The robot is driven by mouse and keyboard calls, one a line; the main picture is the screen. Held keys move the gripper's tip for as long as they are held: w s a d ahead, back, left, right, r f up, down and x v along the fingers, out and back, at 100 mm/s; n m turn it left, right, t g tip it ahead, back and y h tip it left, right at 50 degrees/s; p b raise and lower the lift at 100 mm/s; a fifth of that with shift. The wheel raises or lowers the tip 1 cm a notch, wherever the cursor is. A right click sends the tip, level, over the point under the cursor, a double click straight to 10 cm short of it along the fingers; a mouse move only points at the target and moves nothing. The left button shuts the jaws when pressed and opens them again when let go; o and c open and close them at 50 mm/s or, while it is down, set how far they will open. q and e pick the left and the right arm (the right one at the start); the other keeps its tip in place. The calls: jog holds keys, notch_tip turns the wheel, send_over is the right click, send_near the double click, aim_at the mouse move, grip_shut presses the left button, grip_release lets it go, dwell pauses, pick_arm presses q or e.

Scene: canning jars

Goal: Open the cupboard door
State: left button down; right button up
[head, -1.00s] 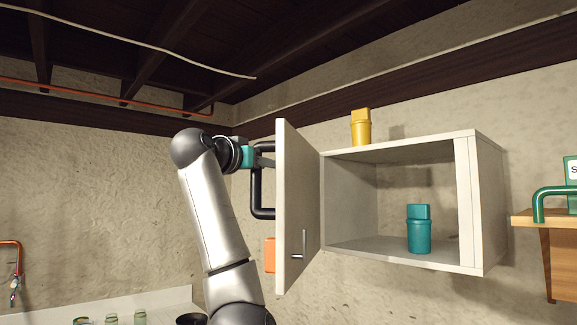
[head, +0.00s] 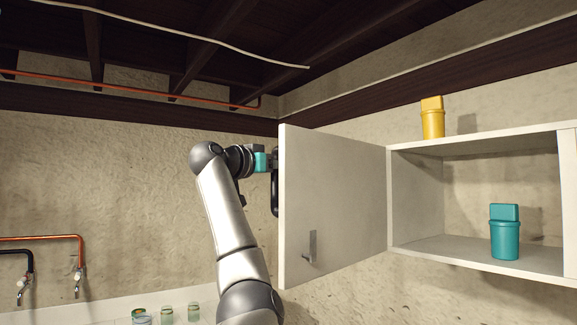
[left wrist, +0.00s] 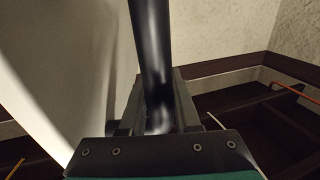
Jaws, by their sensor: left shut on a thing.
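The cupboard door (head: 335,195) is white and stands wide open, swung out to the left of the cupboard (head: 418,195), with its inner face towards me. The black bar handle (head: 275,190) is on the door's outer side and mostly hidden behind its free edge. My left gripper (head: 270,161) is at that edge, shut on the handle; its fingertips are partly hidden. In the left wrist view the handle (left wrist: 150,60) runs down between the dark fingers (left wrist: 158,120), with the pale door (left wrist: 55,60) beside it. My right gripper is not in view.
A teal canister (head: 504,235) stands inside the cupboard. A yellow canister (head: 432,120) stands on top. Glass jars (head: 167,314) are on a pale counter at lower left, near wall taps (head: 77,275). Open space lies left of my arm.

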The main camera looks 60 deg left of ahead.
pick_arm(q)
jog(key=c, duration=0.6)
grip_release()
jog(key=shift+w+d, duration=0.1)
jog(key=shift+w, duration=0.05)
jog(key=shift+b+v, duration=1.7)
jog(key=shift+v, duration=6)
jog(key=shift+f, duration=0.1)
